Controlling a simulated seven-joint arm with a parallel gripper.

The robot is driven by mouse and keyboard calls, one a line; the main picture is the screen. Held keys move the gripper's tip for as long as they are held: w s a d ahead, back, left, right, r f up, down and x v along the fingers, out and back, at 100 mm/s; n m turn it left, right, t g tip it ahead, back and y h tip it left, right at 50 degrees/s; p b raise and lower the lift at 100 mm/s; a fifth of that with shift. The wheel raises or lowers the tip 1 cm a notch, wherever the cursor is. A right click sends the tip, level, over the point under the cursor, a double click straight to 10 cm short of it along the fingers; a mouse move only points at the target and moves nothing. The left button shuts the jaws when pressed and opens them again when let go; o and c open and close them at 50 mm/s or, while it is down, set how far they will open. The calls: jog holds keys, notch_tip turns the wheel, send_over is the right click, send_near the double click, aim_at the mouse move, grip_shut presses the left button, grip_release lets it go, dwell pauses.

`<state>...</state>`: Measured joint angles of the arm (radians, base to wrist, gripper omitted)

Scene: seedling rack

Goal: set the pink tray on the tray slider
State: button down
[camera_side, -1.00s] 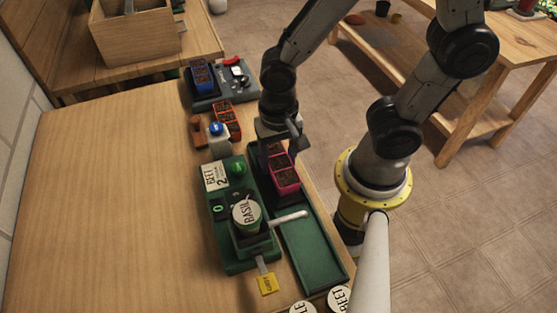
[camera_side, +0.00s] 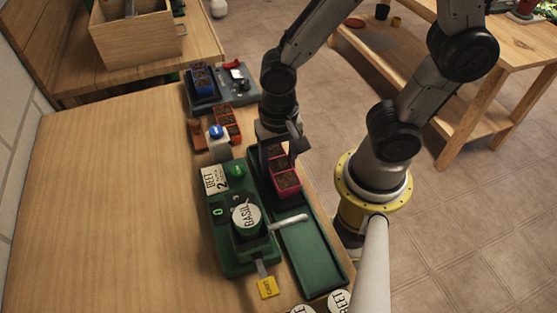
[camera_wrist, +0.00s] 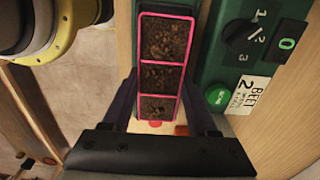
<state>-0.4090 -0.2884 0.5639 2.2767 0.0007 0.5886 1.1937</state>
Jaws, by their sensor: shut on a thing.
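The pink tray (camera_side: 286,181) has soil-filled cells in a row, and its lower end shows below my gripper in the side view. In the wrist view the pink tray (camera_wrist: 162,75) lies lengthwise between the fingers. My gripper (camera_side: 279,150) is shut on the tray's end, with one finger on each long side (camera_wrist: 163,105). The tray slider appears to be the long green channel (camera_side: 311,256) on the right of the green machine. The tray is over the channel's far end; I cannot tell whether it touches the channel floor.
The table's left is clear.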

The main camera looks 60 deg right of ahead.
aim_at(278, 160)
jog(key=shift+f, duration=0.75)
jog(key=shift+c, duration=2.2)
grip_release()
jog(key=shift+r, duration=5.5)
jog(key=shift+w+d, duration=0.1)
jog(key=shift+d, duration=0.05)
jog(key=s+d+r+n+t, duration=0.3)
jog(key=d+r+n+t, duration=0.2)
jog(key=d+r+n, duration=0.2)
jog(key=shift+d+r+n+t, duration=0.3)
jog(key=shift+d+n, duration=0.25)
jog(key=shift+n, duration=0.45)
